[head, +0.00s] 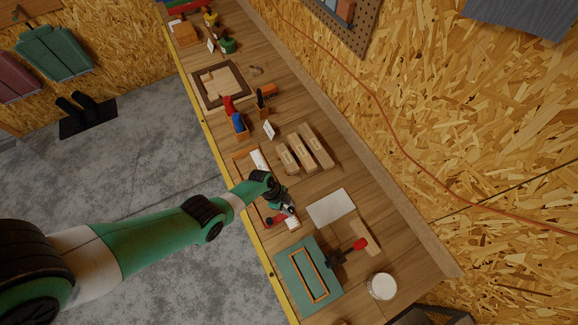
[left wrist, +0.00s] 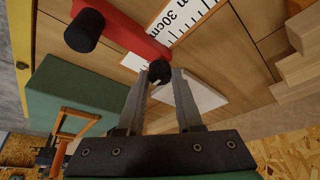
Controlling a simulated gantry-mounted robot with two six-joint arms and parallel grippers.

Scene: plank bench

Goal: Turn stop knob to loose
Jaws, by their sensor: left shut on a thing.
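The red stop (left wrist: 125,30) lies across a white scale marked 30cm (left wrist: 182,16) in the left wrist view. It also shows as a small red piece (head: 271,220) beside my left gripper in the head view. A small black stop knob (left wrist: 159,71) sits at one end of the red stop, and a larger black round knob (left wrist: 84,30) is at the other end. My left gripper (left wrist: 164,76) is shut on the small black knob between its fingertips. In the head view, my left gripper (head: 286,205) is low over the bench. The knob's loose or tight marking cannot be read.
A white sheet (head: 331,208), wooden blocks (head: 306,147), a red-handled tool (head: 345,251) and a white pot (head: 381,286) are nearby. Blue and red items (head: 238,121) stand farther along the bench.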

